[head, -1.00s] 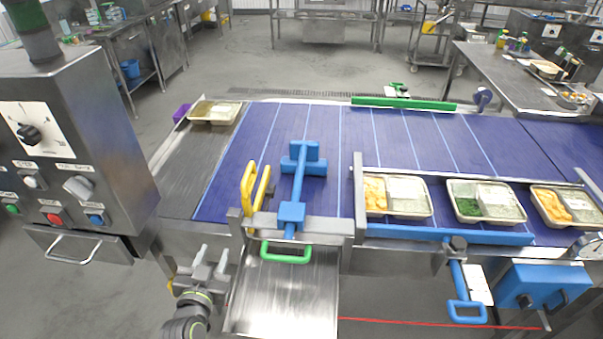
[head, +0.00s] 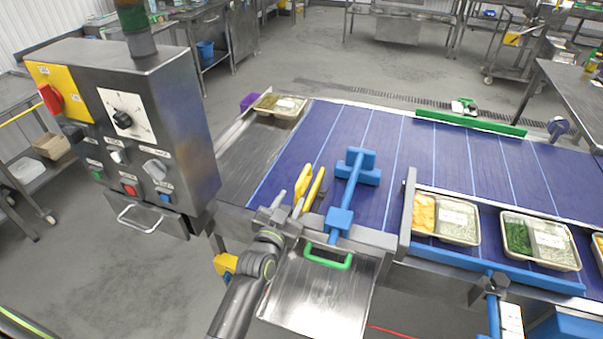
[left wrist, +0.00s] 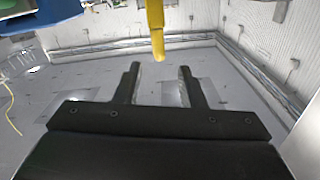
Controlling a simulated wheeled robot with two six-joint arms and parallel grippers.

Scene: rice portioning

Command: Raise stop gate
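A yellow two-barred piece (head: 309,190), perhaps the stop gate, stands at the near edge of the blue conveyor belt (head: 455,158). It looks upright. My left gripper (head: 289,202) is just in front of and left of its lower end. In the left wrist view, my left gripper (left wrist: 160,76) is open with nothing between its fingers. A yellow bar (left wrist: 156,28) hangs from the top of that view, just beyond the fingertips, roughly in line with the gap. I cannot tell whether they touch. My right gripper is out of view.
Food trays (head: 458,222) sit in a lane at right. A control box (head: 140,130) stands at left.

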